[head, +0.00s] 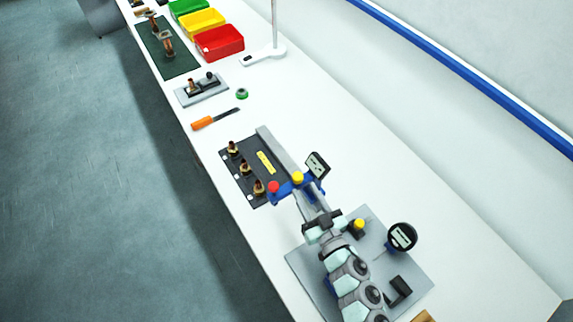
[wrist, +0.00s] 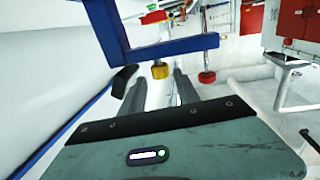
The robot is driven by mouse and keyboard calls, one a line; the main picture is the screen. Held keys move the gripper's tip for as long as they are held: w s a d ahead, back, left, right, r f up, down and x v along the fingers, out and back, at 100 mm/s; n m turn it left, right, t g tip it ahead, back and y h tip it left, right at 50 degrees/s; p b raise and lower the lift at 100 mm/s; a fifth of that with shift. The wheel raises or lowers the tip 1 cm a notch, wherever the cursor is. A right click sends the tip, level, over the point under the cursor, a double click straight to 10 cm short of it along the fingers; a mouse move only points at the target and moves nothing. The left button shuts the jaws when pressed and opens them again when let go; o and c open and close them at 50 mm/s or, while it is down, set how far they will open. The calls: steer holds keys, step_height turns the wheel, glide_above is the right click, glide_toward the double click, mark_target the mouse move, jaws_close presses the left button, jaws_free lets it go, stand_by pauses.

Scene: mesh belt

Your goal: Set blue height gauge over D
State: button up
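The blue height gauge (head: 284,191), with a red knob, a yellow knob and a dark tilted display (head: 317,165), is at the near end of a dark terminal block (head: 240,178). Its blue frame (wrist: 170,49) crosses the wrist view in front of the fingertips. My gripper (head: 311,203) is right at the gauge. The two fingers look apart, with the yellow knob (wrist: 160,71) showing between them. The frame hides their contact with the gauge. Several copper-coloured posts (head: 245,167) stand on the block. The letter D is not readable, and the spot under the gauge is hidden.
A grey plate (head: 305,261) nearer me bears a second, round-faced gauge (head: 403,238). Farther along the bench are an orange-handled tool (head: 203,123), a green ring (head: 242,94), a small fixture (head: 202,91) and coloured bins (head: 220,42).

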mark_target(295, 174)
steer(key=p+x, duration=0.1)
steer(key=x, duration=0.8)
steer(key=shift+w, duration=0.1)
jaws_close()
steer(key=shift+a, duration=0.1)
stand_by(1.1)
